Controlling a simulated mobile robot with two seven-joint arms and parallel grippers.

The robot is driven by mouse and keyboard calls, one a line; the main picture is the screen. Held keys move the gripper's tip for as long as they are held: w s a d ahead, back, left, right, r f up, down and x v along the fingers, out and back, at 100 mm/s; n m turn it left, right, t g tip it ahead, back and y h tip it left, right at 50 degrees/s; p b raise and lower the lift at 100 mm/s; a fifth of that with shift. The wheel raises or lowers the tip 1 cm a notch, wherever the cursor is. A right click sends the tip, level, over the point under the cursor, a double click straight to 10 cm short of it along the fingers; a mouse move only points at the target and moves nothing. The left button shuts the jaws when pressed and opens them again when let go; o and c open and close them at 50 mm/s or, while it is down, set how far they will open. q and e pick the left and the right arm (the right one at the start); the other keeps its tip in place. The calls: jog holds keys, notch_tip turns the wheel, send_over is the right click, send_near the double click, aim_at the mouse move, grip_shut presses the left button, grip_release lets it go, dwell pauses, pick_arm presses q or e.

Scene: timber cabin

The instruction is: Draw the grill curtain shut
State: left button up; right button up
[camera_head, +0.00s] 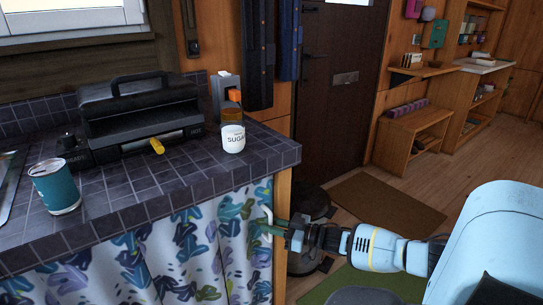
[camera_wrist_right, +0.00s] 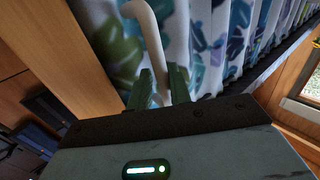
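The grill curtain (camera_head: 190,255) is white with blue, green and purple leaves and hangs in folds below the tiled counter. It reaches the wooden post at the counter's right end. A pale curved handle (camera_head: 267,214) shows at the curtain's right edge. My right gripper (camera_head: 273,228) is at this handle, with its arm coming in from the right. In the right wrist view, the handle (camera_wrist_right: 149,35) runs down between the green fingers (camera_wrist_right: 163,88), which are closed around it; the curtain (camera_wrist_right: 215,40) is just behind. My left gripper is out of view.
On the counter (camera_head: 125,195) stand a black grill (camera_head: 140,112), a sugar bottle (camera_head: 232,125) and a teal can (camera_head: 56,187). The wooden post (camera_head: 282,235) is close to my right gripper. A dark round object (camera_head: 310,203) stands on the floor behind it.

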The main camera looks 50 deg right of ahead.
jog(key=p+v, duration=0.1)
jog(key=v, duration=0.7)
jog(key=shift+a, duration=0.1)
dwell(0.5)
